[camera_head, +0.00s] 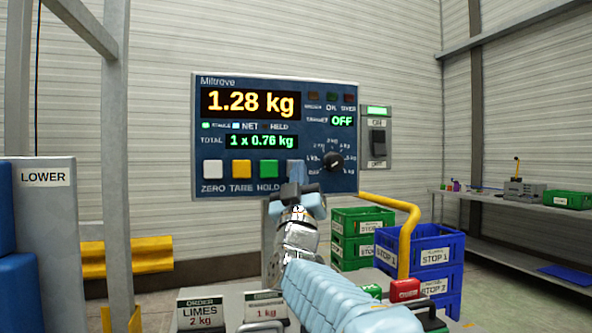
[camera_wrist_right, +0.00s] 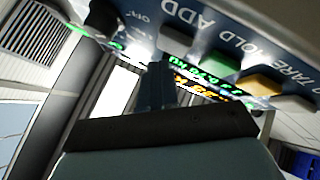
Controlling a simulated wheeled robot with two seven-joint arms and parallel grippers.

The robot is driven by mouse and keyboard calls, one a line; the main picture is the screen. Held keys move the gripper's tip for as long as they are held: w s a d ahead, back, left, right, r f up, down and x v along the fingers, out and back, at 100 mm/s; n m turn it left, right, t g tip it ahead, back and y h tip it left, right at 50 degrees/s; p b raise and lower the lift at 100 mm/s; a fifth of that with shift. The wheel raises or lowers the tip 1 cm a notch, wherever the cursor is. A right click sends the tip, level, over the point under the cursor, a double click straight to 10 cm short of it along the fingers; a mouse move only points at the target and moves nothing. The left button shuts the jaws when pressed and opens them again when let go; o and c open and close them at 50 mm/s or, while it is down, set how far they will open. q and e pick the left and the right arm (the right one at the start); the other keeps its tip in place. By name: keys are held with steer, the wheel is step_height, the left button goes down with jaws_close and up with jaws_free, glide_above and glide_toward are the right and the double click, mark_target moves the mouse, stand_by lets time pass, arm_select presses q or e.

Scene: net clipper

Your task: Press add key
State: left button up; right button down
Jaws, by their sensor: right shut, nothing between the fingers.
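The blue scale panel (camera_head: 277,124) reads 1.28 kg on its top display (camera_head: 250,103) and TOTAL 1 x 0.76 kg below. A row of keys runs along its bottom: white ZERO, yellow TARE, green HOLD, then ADD. The grey ADD key (camera_wrist_right: 176,40) shows under its label in the right wrist view; my gripper largely covers it in the head view. My right gripper (camera_head: 298,186) is shut and empty, its fingertips (camera_wrist_right: 159,72) close in front of the ADD key. I cannot tell whether they touch it. My left gripper is not in view.
A rotary knob (camera_head: 333,161) sits right of the ADD key, and a switch box (camera_head: 377,138) is beside the panel. Order cards for limes (camera_head: 202,311) stand below. Blue crates (camera_head: 436,252), green crates (camera_head: 352,222) and a yellow rail (camera_head: 405,235) are at right.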

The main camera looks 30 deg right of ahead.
stand_by(0.7)
steer(key=shift+w+d, duration=0.1)
steer(key=shift+w, duration=0.3)
steer(key=shift+w, duration=0.4)
stand_by(0.5)
steer(key=shift+s+b, duration=0.8)
